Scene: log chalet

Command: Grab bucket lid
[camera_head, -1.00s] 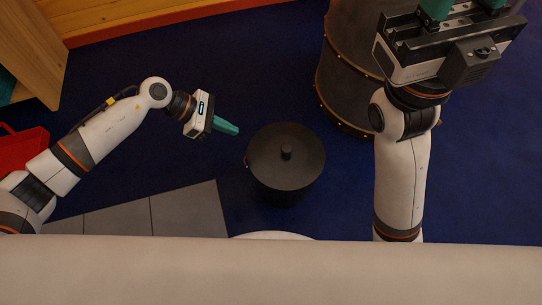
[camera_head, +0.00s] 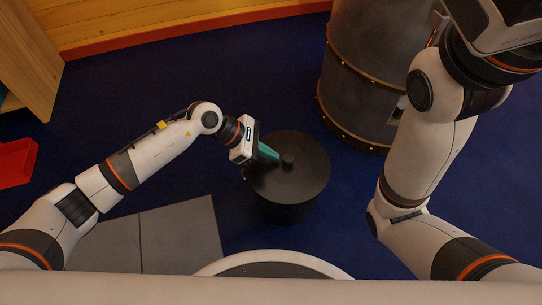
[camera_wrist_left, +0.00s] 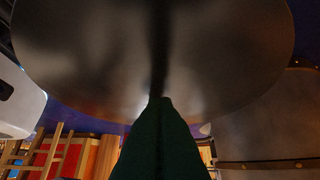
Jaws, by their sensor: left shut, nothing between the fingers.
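A black bucket (camera_head: 285,213) stands on the blue floor in the middle of the head view. Its round black lid (camera_head: 308,178) is on top, with a small knob (camera_head: 288,160) at the centre. My left gripper (camera_head: 270,152) reaches in from the left over the lid. Its teal fingers are closed and empty, with the tips beside the knob; I cannot tell whether they touch it. The left wrist view shows the dark lid (camera_wrist_left: 230,60) close by, with the fingers (camera_wrist_left: 160,135) in front. My right gripper (camera_head: 505,22) is cut off at the top right, its fingers out of frame.
A large dark riveted barrel (camera_head: 355,85) stands behind the bucket to the right, near my right arm. Wooden furniture (camera_head: 28,55) and a red object (camera_head: 15,162) are at the left. Grey tiles (camera_head: 175,235) lie at lower left. Blue floor around the bucket is open.

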